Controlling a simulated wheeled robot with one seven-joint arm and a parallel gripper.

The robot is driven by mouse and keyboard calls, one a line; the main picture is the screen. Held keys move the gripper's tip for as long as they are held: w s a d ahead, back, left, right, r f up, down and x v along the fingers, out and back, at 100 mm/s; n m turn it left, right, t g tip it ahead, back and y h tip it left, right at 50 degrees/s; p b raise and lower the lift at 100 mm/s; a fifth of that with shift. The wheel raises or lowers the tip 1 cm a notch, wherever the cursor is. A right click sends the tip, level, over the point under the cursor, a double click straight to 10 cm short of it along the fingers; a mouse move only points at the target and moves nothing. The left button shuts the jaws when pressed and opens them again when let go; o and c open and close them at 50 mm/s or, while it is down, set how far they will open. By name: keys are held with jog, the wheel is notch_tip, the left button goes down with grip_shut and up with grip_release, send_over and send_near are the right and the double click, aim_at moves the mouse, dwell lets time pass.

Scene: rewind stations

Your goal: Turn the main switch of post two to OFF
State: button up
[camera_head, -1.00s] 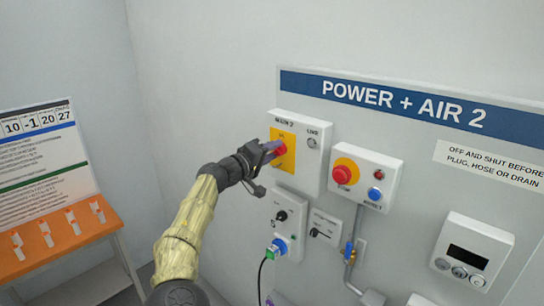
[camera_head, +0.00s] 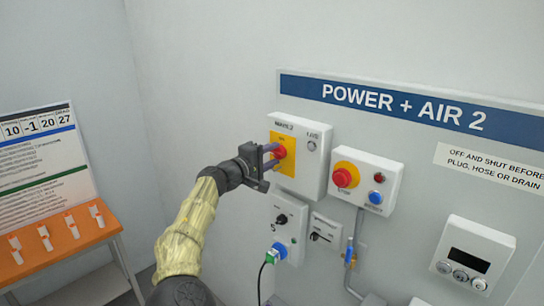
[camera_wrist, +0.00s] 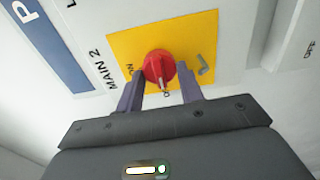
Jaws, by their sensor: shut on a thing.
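The main switch of post two is a red rotary knob (camera_wrist: 159,67) on a yellow plate (camera_wrist: 122,45) labelled MAIN 2. The knob also shows in the head view (camera_head: 280,152), partly behind the fingers. My gripper (camera_wrist: 160,92) has one finger on each side of the knob and is shut on it. It also shows in the head view (camera_head: 272,157). A white mark on the knob points down in the wrist view, toward a partly hidden letter between the fingers. The ON label is left of the knob there.
A stop box (camera_head: 366,178) with a red mushroom button is close at the right. Below are a switch box (camera_head: 290,222) with a plugged cable and a valve (camera_head: 350,251). An orange table (camera_head: 75,240) stands at the left.

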jog(key=shift+a+r, duration=0.1)
jog(key=o, duration=1)
